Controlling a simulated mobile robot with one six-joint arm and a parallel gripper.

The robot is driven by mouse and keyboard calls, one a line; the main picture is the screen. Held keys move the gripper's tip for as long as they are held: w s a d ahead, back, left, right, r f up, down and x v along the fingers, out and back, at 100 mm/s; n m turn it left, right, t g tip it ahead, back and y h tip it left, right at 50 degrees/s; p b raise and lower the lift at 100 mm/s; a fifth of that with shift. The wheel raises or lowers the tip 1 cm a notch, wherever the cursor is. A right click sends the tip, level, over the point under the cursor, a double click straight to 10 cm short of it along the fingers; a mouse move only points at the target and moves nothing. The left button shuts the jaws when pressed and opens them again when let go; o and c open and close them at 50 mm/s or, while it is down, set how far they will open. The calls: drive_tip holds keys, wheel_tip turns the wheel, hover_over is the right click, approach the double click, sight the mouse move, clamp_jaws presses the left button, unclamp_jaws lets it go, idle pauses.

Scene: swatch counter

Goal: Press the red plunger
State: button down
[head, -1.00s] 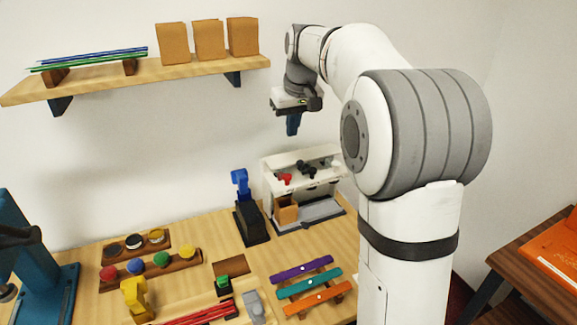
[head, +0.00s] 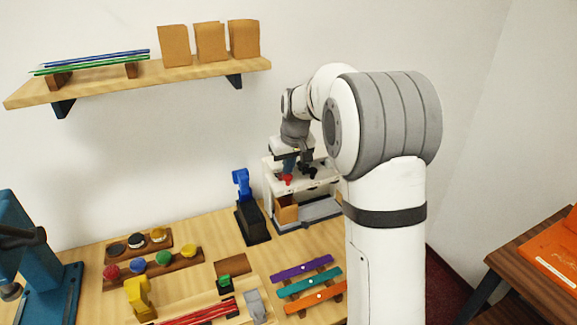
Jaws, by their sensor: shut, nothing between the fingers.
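The red plunger (head: 287,178) sits on the top of a white dispenser (head: 269,181) at the back of the counter, beside black plungers (head: 310,172). My gripper (head: 289,168) is shut and empty, pointing down just above the red plunger. From this view I cannot tell whether the fingertips touch it. My arm comes in from the right and hides part of the dispenser's right side.
A blue-and-black device (head: 249,207) stands just left of the dispenser. In front lie purple, teal and orange strips (head: 310,281). Colored knobs (head: 137,265) and a yellow object (head: 138,297) are farther left. A wall shelf (head: 190,72) holds brown bags above.

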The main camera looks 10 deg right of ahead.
sight(289, 177)
drive_tip(key=shift+f, duration=0.4)
wheel_tip(289, 177, down, 3)
drive_tip(key=shift+r+b, duration=0.15)
drive_tip(key=shift+b, duration=0.95)
drive_tip(key=shift+r, duration=0.1)
wheel_tip(289, 177, up, 4)
drive_tip(key=p, duration=0.3)
drive_tip(key=b+v, duration=0.1)
drive_tip(key=v, duration=0.9)
drive_tip(key=shift+w+r, duration=0.1)
drive_tip(key=shift+r, duration=0.05)
